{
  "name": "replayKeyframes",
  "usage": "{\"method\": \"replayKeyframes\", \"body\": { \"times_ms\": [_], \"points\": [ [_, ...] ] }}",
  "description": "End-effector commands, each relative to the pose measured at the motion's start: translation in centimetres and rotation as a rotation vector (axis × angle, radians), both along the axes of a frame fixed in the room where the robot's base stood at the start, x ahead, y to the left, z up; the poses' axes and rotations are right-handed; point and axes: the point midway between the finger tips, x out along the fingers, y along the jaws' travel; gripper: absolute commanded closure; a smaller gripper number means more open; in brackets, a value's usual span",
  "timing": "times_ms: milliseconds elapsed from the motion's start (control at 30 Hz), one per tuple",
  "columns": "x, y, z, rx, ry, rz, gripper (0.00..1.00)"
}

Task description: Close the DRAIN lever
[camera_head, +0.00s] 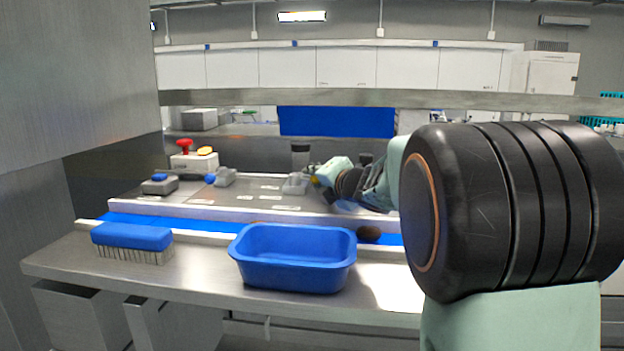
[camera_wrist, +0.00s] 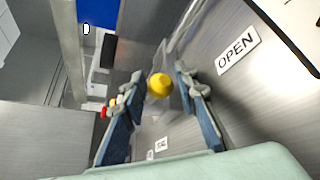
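A yellow lever knob (camera_wrist: 159,85) shows between the fingertips of my gripper (camera_wrist: 162,80) in the wrist view. The fingers are apart, with a visible gap on the right side of the knob; contact on the left is unclear. A white label reading OPEN (camera_wrist: 237,52) lies on the steel panel to the right. In the head view my gripper (camera_head: 322,178) is over the right part of the panel, beside a grey lever base (camera_head: 296,184). The lever's arm is mostly hidden, and I cannot read a DRAIN label.
Other grey fixtures with blue knobs (camera_head: 222,177) (camera_head: 159,185) sit left on the panel, before a box with a red button (camera_head: 184,146). In front are a blue conveyor belt (camera_head: 200,225), a dark date (camera_head: 368,233), a blue tub (camera_head: 293,274) and a blue brush (camera_head: 131,237).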

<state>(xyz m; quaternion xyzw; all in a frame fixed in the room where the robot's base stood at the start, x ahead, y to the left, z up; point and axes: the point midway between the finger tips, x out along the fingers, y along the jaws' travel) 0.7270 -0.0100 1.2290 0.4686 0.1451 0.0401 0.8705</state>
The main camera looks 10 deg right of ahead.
Motion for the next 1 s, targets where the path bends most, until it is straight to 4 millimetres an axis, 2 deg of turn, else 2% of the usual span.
{"method": "replayKeyframes", "body": {
  "times_ms": [267,533,1000],
  "points": [
    [0.16,0.02,-0.02,0.000,0.000,0.000,0.72],
    [0.13,-0.01,-0.04,-0.001,0.001,0.000,1.00],
    [-0.20,0.14,-0.54,-0.003,-0.002,-0.059,1.00]
  ]
}}
